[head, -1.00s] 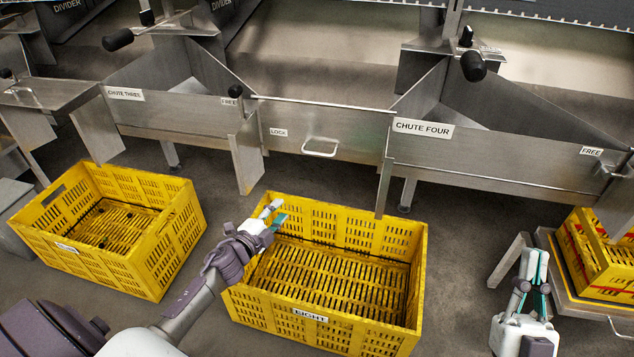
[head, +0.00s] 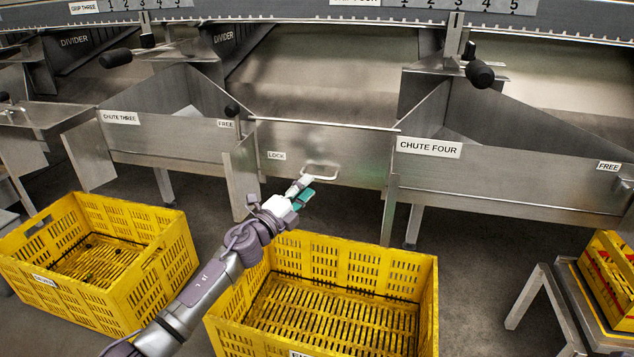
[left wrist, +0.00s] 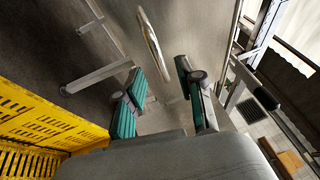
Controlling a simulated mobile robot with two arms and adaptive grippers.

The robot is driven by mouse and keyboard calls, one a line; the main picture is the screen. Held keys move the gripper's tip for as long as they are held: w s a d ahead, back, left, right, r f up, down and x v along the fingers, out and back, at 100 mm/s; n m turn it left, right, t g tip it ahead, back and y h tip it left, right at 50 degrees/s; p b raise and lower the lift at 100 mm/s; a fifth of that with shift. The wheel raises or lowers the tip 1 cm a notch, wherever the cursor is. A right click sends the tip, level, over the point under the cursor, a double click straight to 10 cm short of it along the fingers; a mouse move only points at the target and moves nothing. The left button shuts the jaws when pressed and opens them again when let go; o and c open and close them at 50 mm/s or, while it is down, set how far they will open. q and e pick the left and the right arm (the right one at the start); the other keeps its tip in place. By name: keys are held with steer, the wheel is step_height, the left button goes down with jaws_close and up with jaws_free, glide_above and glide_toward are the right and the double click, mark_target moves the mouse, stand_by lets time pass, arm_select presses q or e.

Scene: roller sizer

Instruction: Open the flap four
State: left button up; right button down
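A steel panel (head: 345,142) with a LOCK label (head: 277,155) spans the space between chute three and chute four. It stands upright, with a U-shaped handle (head: 320,170) on its front. The CHUTE FOUR label (head: 429,148) is on the panel to its right. My left gripper (head: 305,188) is just below and in front of the handle. In the left wrist view its teal-padded fingers (left wrist: 160,78) are apart, and the pale handle (left wrist: 151,42) shows ahead of the gap between them. I cannot tell whether they touch it. My right gripper is out of view.
A yellow crate (head: 428,300) stands below my left arm, another yellow crate (head: 180,255) at the left. A third crate (head: 606,280) sits on a metal stand (head: 540,290) at the right. Chute side walls and a black knob (head: 480,74) flank the panel.

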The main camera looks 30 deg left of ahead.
mark_target(317, 176)
arm_select(q)
steer(key=shift+b+x, duration=0.5)
steer(key=shift+x, duration=2.05)
steer(key=shift+f, duration=0.1)
jaws_close()
